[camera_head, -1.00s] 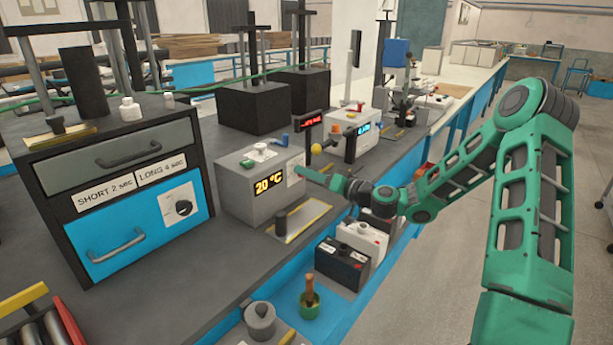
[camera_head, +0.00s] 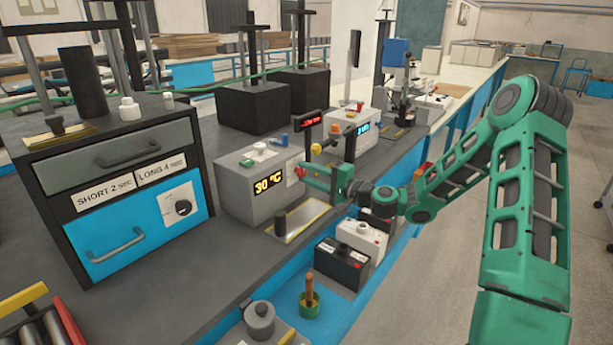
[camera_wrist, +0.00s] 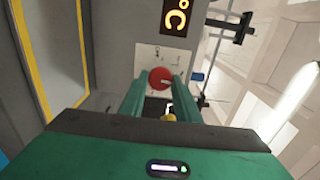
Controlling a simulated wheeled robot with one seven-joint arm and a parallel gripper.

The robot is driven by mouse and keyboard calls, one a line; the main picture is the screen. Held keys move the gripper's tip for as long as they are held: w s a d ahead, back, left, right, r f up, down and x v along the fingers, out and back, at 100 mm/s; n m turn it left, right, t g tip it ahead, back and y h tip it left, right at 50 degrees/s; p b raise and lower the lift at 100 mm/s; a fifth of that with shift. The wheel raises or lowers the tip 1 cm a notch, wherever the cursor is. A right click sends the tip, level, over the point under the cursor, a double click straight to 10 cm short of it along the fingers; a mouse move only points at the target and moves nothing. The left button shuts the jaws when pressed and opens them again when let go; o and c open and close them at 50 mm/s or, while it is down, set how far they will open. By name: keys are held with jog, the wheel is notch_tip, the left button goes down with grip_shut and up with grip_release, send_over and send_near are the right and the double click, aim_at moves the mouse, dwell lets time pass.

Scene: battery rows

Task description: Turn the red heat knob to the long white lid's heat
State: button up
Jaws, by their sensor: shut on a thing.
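The red heat knob (camera_wrist: 160,78) is on the front of the grey heater box (camera_head: 245,195), and it also shows small in the head view (camera_head: 299,172). The box's display (camera_head: 268,184) reads 30 °C. My gripper (camera_wrist: 160,84) is shut on the red knob, with its green fingers on either side of it. In the head view my gripper (camera_head: 305,175) reaches the box's right end from the right. A white-topped battery (camera_head: 362,238) stands in the blue tray below, beside a black battery (camera_head: 341,265).
A black cabinet with a blue drawer (camera_head: 137,233) stands at left, labelled SHORT 2 sec and LONG 4 sec. A white device (camera_head: 350,125) with a blue display stands behind my gripper. A wooden-handled brush in a green cup (camera_head: 309,298) stands at the front.

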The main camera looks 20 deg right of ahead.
jog(key=m, duration=0.4)
jog(key=shift+d+f+m, duration=0.2)
jog(key=shift+d+m, duration=0.1)
jog(key=shift+m, duration=0.1)
jog(key=shift+f+m, duration=0.15)
jog(key=shift+m, duration=1.85)
jog(key=o, duration=0.9)
jog(key=shift+o, duration=0.6)
jog(key=shift+a, duration=0.15)
jog(key=shift+s, duration=0.1)
jog(key=v, duration=1)
jog(key=shift+s+d, duration=0.2)
